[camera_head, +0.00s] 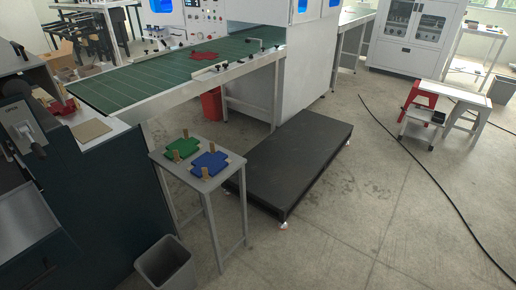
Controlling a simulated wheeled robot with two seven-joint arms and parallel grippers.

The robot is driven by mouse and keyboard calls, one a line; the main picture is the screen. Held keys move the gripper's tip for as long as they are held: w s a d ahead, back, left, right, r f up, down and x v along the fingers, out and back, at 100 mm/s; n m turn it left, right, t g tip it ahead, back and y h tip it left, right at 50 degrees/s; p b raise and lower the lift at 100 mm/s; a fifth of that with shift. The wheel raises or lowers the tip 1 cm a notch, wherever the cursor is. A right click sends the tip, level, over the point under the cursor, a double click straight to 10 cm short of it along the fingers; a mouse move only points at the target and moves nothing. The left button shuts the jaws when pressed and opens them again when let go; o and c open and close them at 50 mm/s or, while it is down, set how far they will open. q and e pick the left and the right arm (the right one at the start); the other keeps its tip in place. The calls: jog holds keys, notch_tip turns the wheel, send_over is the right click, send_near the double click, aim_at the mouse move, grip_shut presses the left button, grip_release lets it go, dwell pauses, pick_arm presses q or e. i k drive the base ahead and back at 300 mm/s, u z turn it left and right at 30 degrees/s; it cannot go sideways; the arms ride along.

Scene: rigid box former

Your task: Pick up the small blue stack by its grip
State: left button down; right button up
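The small blue stack (210,164) lies flat on a small grey table (196,183) at the centre left. Tan upright pegs stand around its edges, and one of these may be its grip; I cannot tell at this size. A green stack (183,149) lies just behind it to the left on the same table, also among tan pegs. Neither of my grippers shows in the head view.
A low black platform (292,158) stands right of the small table. A grey bin (164,262) is on the floor in front. A dark machine (84,200) stands close at left, a green conveyor (150,77) behind. The floor at right is mostly clear, with a black cable (425,172).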

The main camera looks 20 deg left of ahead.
aim_at(209, 160)
jog(key=u, duration=0.25)
jog(key=i, duration=1.05)
jog(key=u, duration=1.15)
jog(key=i, duration=0.35)
jog(key=u, duration=0.7)
